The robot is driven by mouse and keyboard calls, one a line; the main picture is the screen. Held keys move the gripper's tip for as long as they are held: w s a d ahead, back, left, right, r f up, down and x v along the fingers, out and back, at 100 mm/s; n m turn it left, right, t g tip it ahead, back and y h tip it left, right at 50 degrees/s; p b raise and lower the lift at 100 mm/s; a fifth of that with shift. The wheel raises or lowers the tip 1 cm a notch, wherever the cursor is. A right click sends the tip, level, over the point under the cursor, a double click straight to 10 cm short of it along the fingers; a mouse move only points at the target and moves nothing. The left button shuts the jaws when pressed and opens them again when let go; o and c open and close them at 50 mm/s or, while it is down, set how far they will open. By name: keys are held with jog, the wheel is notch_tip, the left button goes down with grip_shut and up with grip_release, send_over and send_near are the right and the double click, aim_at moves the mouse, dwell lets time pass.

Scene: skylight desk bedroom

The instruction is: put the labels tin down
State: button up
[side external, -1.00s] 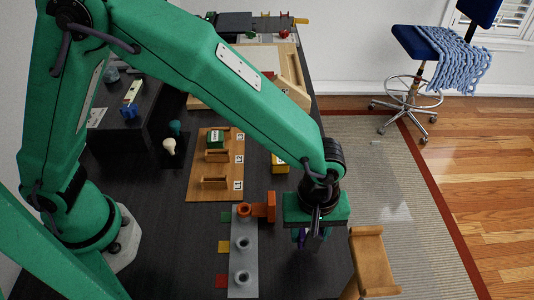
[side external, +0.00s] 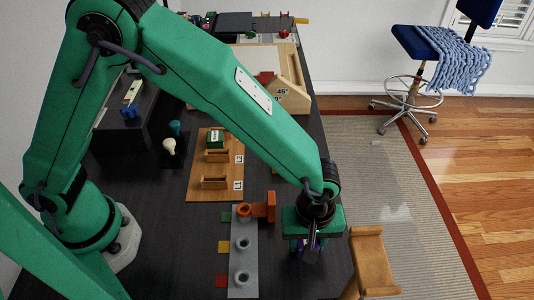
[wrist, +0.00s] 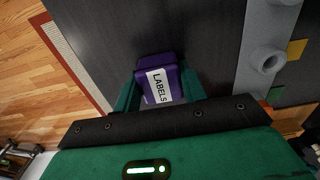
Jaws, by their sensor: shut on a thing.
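The labels tin (wrist: 159,82) is purple with a white "LABELS" band, and shows between the two green fingers in the wrist view. My gripper (wrist: 158,88) is shut on it. In the side external view my gripper (side external: 309,243) is over the front right of the dark desk, and only a little purple of the tin (side external: 307,250) shows below it. The fingers hide most of the tin there. I cannot tell whether its base touches the desk.
A grey strip (side external: 242,260) with upright sockets stands left of the gripper, an orange part (side external: 265,207) at its far end. A wooden piece (side external: 371,262) is close on the right. A wooden slotted board (side external: 230,170) lies farther back. Dark desk shows bare around the tin.

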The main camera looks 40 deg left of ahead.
jog(key=o, duration=1)
notch_tip(320, 180, up, 12)
jog(key=shift+r, duration=0.1)
dwell(0.6)
